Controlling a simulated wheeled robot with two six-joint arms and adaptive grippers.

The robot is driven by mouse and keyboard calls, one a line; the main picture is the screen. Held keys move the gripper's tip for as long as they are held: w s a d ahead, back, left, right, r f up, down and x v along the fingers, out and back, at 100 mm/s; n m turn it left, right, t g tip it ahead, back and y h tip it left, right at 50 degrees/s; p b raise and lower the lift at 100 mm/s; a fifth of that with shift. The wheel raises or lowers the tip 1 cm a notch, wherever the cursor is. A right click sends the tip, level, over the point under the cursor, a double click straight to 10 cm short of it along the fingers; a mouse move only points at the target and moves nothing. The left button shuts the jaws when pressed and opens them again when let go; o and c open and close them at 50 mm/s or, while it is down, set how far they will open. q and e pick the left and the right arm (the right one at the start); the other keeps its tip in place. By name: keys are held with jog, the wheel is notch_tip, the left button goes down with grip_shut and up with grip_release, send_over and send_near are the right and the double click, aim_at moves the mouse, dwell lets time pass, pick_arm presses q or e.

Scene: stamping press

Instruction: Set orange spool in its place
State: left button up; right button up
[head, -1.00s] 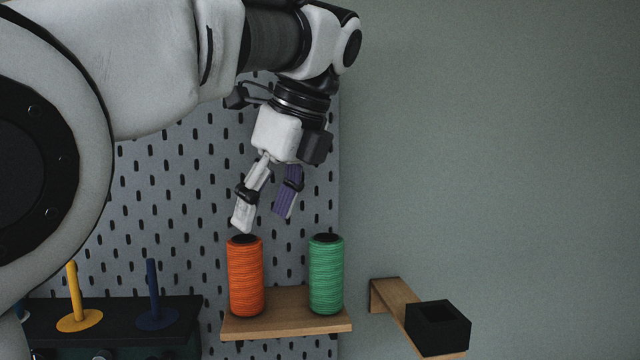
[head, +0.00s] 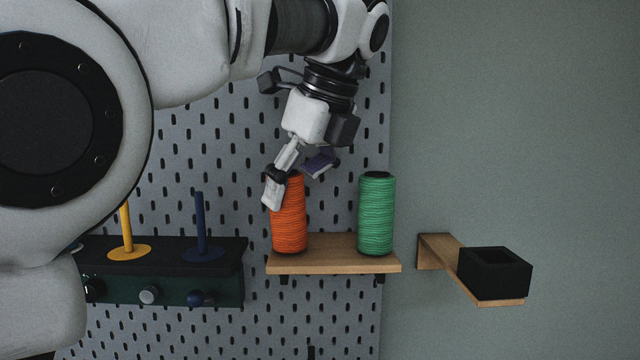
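The orange spool (head: 289,222) stands upright on the left part of a small wooden shelf (head: 336,265) on the pegboard. My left gripper (head: 294,186) is at its top, pointing down, with its fingers spread. The pale finger overlaps the spool's upper left side, and the purple finger sits above and right of its top. I cannot tell whether either finger touches it. The spool's top is partly hidden by the gripper. A dark rack holds a yellow peg (head: 126,235) and a blue peg (head: 201,228), both with round bases and no spool. My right gripper is not in view.
A green spool (head: 376,215) stands upright on the same shelf, right of the orange one, with a gap between them. A black open box (head: 494,270) sits on a wooden bracket (head: 438,248) farther right. Knobs line the rack's front (head: 170,291).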

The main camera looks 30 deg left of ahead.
pick_arm(q)
jog(key=shift+s+r, duration=0.1)
jog(key=shift+s, duration=0.1)
jog(key=shift+c, duration=0.3)
jog(key=shift+w+d+r+p, duration=0.15)
jog(key=shift+w+r+p, duration=0.05)
jog(key=shift+r+p, duration=0.1)
notch_tip(320, 180, up, 6)
jog(key=p, duration=0.5)
jog(key=shift+f+p, duration=0.15)
jog(key=shift+p, duration=0.2)
notch_tip(320, 180, up, 7)
jog(key=shift+f, duration=0.1)
